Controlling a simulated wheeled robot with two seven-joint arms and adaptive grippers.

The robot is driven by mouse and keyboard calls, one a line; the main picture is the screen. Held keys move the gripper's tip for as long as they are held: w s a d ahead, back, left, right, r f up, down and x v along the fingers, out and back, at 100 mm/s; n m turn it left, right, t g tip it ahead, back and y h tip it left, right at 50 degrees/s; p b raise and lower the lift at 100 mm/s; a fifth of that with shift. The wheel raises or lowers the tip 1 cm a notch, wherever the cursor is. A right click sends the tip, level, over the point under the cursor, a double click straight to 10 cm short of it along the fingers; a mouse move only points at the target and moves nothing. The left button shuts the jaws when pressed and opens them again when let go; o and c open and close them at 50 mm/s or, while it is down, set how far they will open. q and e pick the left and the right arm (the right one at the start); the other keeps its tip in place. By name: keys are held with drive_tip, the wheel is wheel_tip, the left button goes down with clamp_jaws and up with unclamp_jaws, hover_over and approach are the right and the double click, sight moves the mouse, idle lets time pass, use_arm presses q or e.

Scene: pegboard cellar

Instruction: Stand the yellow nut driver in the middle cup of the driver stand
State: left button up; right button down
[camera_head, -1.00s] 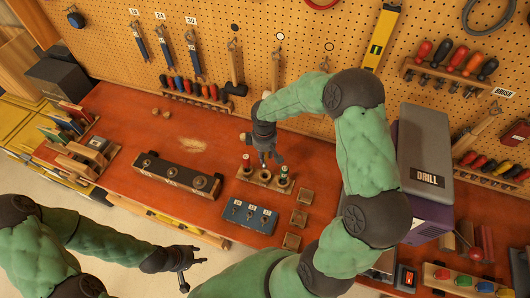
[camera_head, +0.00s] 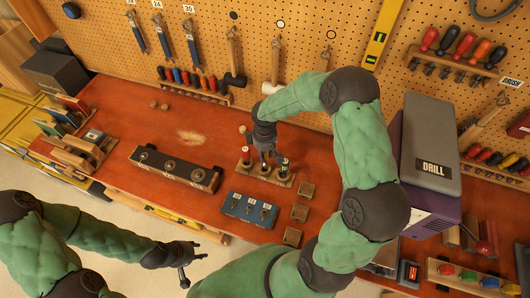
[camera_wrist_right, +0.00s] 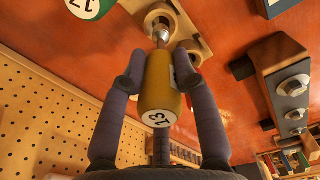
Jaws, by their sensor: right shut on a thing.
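The yellow nut driver (camera_wrist_right: 158,85), marked 13, is in my right gripper (camera_wrist_right: 160,70), shut around its handle. In the head view my right gripper (camera_head: 265,153) is above the driver stand (camera_head: 247,172). In the wrist view the driver's metal shaft points at the middle cup (camera_wrist_right: 160,18) of the stand; I cannot tell how far its tip is inside. A green driver (camera_wrist_right: 88,5) marked 17 stands in one end cup, and a red driver (camera_head: 244,152) in the other, mostly hidden in the wrist view. My left gripper (camera_head: 187,264) is open and empty, off the bench front.
A blue block (camera_head: 248,210) with sockets sits in front of the stand. Small wooden blocks (camera_head: 299,212) and a grey DRILL case (camera_head: 428,150) are to the right. The bench's back left is mostly clear.

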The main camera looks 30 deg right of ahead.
sight(265, 162)
drive_tip(key=shift+f, duration=0.2)
drive_tip(key=shift+f+b, duration=1.1)
drive_tip(key=shift+f, duration=0.05)
drive_tip(key=shift+f+b, duration=1)
drive_tip(key=shift+f, duration=0.1)
drive_tip(key=c, duration=0.9)
unclamp_jaws()
drive_tip(key=shift+r, duration=0.1)
